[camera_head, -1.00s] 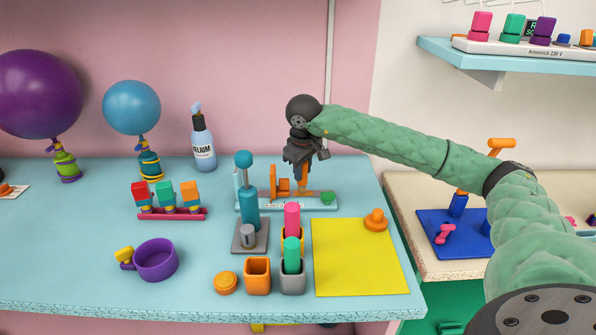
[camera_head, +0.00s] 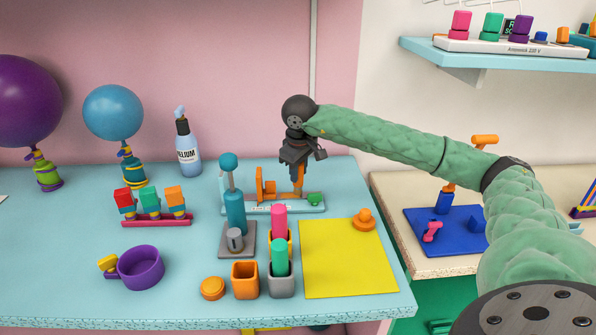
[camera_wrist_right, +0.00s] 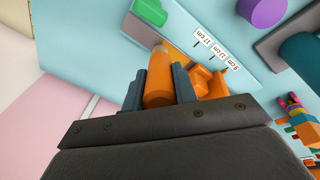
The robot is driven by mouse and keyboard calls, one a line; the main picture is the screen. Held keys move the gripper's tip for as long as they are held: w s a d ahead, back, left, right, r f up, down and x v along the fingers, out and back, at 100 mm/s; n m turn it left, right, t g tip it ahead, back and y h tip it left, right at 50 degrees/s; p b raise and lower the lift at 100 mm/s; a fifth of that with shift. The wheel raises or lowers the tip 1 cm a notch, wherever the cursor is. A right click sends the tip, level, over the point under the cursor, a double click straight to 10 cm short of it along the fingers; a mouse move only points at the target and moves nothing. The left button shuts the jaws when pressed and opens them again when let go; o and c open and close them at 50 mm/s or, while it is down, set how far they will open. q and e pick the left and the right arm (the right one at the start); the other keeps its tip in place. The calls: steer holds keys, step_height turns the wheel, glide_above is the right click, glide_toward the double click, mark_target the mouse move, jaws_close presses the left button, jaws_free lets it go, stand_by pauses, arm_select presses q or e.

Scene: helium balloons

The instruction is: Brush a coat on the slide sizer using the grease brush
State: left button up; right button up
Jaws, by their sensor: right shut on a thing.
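The slide sizer (camera_head: 238,209) is a long light-blue base at the back of the table, with an orange upright piece (camera_head: 262,186) and a green block (camera_head: 315,198). Its printed centimetre marks show in the wrist view (camera_wrist_right: 213,49). My right gripper (camera_head: 297,168) is over the sizer, pointing down, between the orange upright and the green block. It is shut on an orange rounded handle (camera_wrist_right: 158,82), which looks like the grease brush (camera_head: 298,185). The brush's lower end is at the sizer's strip; I cannot tell whether it touches. My left gripper is out of view.
A teal-topped post (camera_head: 235,208) stands in front of the sizer. Pink and green handles stand in cups beside an orange cup (camera_head: 245,279). A yellow mat (camera_head: 345,265) lies right, with an orange knobbed piece (camera_head: 364,220).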

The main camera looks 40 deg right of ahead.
steer(key=shift+a, duration=0.15)
steer(key=shift+w+a, duration=0.65)
steer(key=shift+a, duration=0.3)
steer(key=shift+w+a, duration=0.6)
steer(key=shift+a, duration=0.35)
steer(key=shift+s+d+b, duration=0.2)
steer(key=shift+d+b, duration=0.1)
steer(key=shift+d, duration=0.05)
steer(key=shift+s+d+b, duration=0.35)
steer(key=shift+s+d, duration=0.2)
steer(key=shift+d, duration=0.3)
steer(key=shift+s+d+b, duration=0.35)
steer(key=shift+s+d, duration=0.2)
steer(key=shift+d, duration=0.3)
steer(key=shift+w+a, duration=0.1)
steer(key=shift+a, duration=0.05)
steer(key=shift+w+a, duration=0.6)
steer(key=shift+a, duration=0.35)
steer(key=shift+w+a, duration=0.6)
steer(key=shift+a, duration=0.35)
